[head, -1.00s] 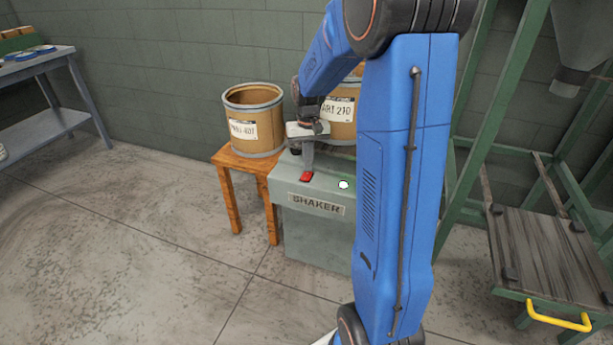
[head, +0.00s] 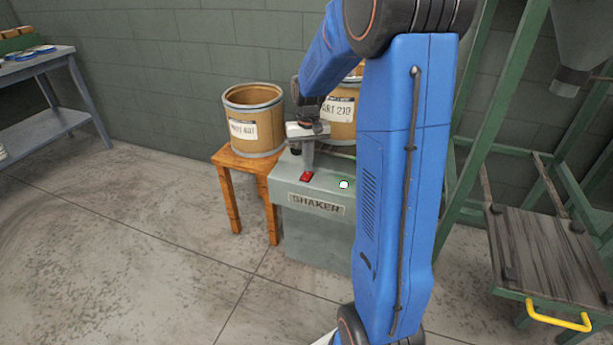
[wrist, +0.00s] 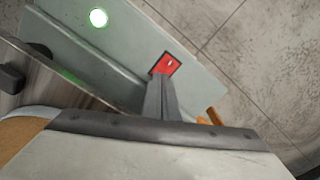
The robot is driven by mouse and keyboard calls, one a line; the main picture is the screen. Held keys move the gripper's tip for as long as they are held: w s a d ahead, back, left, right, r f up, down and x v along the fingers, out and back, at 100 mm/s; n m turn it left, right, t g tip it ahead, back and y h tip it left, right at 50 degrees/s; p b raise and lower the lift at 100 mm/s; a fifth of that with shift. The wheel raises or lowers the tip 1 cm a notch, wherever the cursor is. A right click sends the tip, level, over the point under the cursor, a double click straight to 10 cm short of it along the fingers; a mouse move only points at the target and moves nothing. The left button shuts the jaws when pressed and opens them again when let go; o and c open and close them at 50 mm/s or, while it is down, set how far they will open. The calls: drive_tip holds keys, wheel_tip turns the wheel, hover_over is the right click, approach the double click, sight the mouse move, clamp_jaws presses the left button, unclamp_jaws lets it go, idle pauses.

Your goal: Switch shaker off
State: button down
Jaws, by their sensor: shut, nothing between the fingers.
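The shaker (head: 318,230) is a grey-green box labelled SHAKER, standing on the floor in the middle of the head view. A red rocker switch (head: 306,176) sits on its top near the front edge. The switch also shows in the wrist view (wrist: 168,64), with a small white mark on it. My gripper (head: 307,165) points down with its fingers shut and empty, its tips at the switch. In the wrist view the fingertips (wrist: 160,76) overlap the near edge of the switch; I cannot tell whether they touch it. A round lamp (wrist: 98,17) glows green-white on the shaker's top.
A drum (head: 254,122) stands on a wooden stool (head: 228,168) left of the shaker. Another drum (head: 341,112) stands behind my gripper. A green frame with a wooden cart (head: 540,255) is at right. The floor at front left is clear.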

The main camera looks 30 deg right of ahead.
drive_tip(key=shift+f, duration=0.7)
idle(0.6)
drive_tip(key=shift+r, duration=3.55)
drive_tip(key=shift+a, duration=0.1)
drive_tip(key=s+a+r+n+t, duration=0.1)
drive_tip(key=s+a+r, duration=0.35)
drive_tip(key=s, duration=0.25)
drive_tip(key=s+a+r+n+t, duration=0.1)
drive_tip(key=s+a+r, duration=0.2)
drive_tip(key=s+a, duration=0.4)
drive_tip(key=s+a+f+n+t, duration=0.1)
drive_tip(key=s+a, duration=0.3)
drive_tip(key=s, duration=1.2)
drive_tip(key=shift+n+t, duration=0.7)
drive_tip(key=shift+t, duration=0.2)
